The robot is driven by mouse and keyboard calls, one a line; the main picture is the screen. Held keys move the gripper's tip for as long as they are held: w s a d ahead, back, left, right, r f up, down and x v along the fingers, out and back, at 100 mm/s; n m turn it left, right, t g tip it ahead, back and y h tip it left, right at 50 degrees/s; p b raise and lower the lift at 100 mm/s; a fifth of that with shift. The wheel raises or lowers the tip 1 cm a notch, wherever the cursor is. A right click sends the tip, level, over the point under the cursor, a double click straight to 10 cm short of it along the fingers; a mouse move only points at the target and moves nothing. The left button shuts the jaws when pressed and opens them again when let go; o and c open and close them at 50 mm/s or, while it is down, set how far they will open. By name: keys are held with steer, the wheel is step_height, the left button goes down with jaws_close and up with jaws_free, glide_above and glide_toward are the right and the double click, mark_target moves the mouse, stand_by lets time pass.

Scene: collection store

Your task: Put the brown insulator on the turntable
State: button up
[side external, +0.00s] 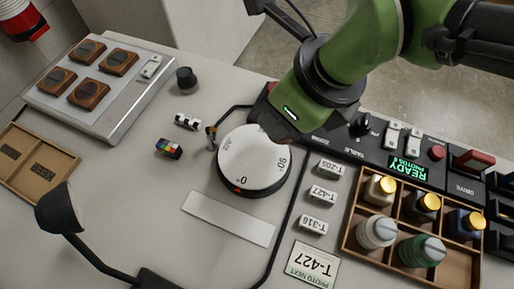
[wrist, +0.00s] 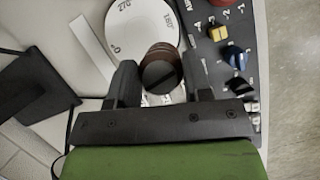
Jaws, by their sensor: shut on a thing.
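The brown insulator (wrist: 162,54) is between the fingers of my gripper (wrist: 160,82) in the wrist view, with its slotted dark end facing the camera. My gripper is shut on it. The turntable (side external: 248,170) is a white disc with degree marks, in the middle of the side view; its white face also shows in the wrist view (wrist: 137,24), beyond the insulator. In the side view my gripper (side external: 279,128) is over the turntable's upper right edge. There the insulator is mostly hidden by my gripper, and I cannot tell its height above the disc.
A compartment tray (side external: 350,241) with several insulators stands at right, beside the control panel (side external: 340,137). Number tags (side external: 323,195) lie right of the turntable.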

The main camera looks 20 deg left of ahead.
steer(key=s+a+m, duration=0.2)
steer(key=a, duration=0.1)
steer(key=shift+s+a+r+t, duration=0.15)
steer(key=shift+s+t, duration=0.1)
steer(key=shift+t, duration=0.15)
glide_above(255, 155)
steer(key=shift+f, duration=2.5)
steer(key=shift+f, duration=0.1)
steer(key=o, duration=1)
steer(key=shift+c, duration=0.2)
steer(key=shift+v, duration=1)
steer(key=shift+s+r, duration=0.1)
steer(key=shift+r, duration=0.55)
steer(key=v, duration=0.9)
